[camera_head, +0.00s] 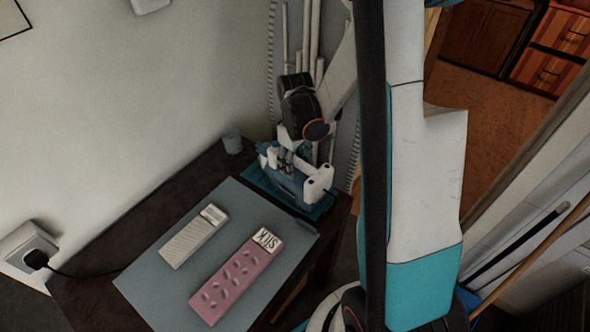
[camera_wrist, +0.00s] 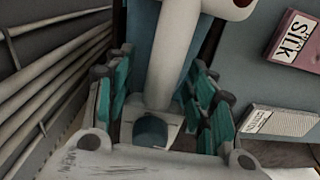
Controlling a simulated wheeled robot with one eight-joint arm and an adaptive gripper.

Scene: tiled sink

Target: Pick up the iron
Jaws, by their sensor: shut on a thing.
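The iron (camera_head: 288,184) is at the far end of the table in the head view, mostly hidden by my gripper (camera_head: 295,165), which comes down over it from above. In the wrist view the iron's white handle (camera_wrist: 170,55) runs between the teal pads of my gripper (camera_wrist: 160,100). My gripper is shut on the handle. A dark teal body shows beyond the handle.
A pink box (camera_head: 238,281) and a white box (camera_head: 195,237) lie on the grey-blue mat (camera_head: 150,285). A small teal cup (camera_head: 232,143) stands at the back edge by the wall. Pale pipes (camera_wrist: 55,90) run close to my gripper's left. A plugged cable (camera_head: 38,258) hangs at left.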

